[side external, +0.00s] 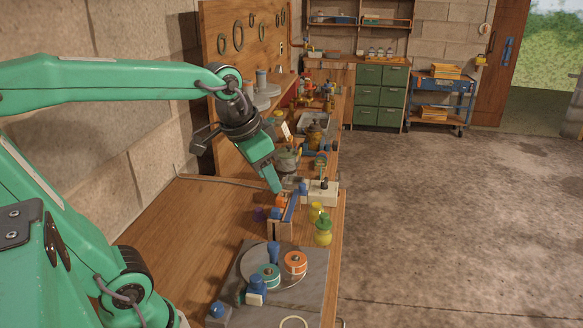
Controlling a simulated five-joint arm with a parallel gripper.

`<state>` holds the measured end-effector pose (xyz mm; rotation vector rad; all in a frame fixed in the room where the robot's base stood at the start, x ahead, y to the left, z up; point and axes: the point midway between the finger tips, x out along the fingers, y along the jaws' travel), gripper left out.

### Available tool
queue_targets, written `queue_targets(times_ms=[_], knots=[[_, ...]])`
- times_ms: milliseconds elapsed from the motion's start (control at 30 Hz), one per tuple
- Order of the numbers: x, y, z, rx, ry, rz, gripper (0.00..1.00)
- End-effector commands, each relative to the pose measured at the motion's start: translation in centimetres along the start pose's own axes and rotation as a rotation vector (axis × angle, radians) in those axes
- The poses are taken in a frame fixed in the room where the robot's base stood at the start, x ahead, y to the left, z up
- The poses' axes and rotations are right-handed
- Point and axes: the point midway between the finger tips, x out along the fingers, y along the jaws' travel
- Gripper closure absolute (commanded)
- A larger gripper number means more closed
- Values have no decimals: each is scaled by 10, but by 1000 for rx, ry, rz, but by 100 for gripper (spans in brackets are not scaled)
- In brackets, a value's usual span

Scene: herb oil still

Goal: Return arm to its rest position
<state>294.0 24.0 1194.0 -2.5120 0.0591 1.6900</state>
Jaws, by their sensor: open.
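My green arm reaches in from the left, and its wrist bends down over the wooden workbench (180,225). My gripper (272,178) points down and slightly right, above the bench's middle. Its green finger ends close above or behind a small wooden rack (280,228) with blue and orange parts; the exact gap cannot be told from this angle. No held object shows at the gripper. The space between its fingers is mostly hidden from this side.
A grey slab (313,283) with a round plate, an orange disc (296,262) and a teal disc (267,275) lies in front. A yellow-green bottle (323,232) stands near the right edge. Crowded still parts fill the back. The bench's left part is clear.

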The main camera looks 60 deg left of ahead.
Motion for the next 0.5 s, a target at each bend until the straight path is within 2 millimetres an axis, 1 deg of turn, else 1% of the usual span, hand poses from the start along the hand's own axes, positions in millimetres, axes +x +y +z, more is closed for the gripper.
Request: queue_targets(times_ms=[33, 100, 300, 400, 500], knots=[[-2, 5, 10, -12, 16, 2, 57], [-2, 12, 23, -31, 35, 5, 57], [1, 26, 55, -83, 79, 16, 57], [3, 30, 66, -101, 94, 20, 57], [5, 32, 72, -112, 103, 24, 57]])
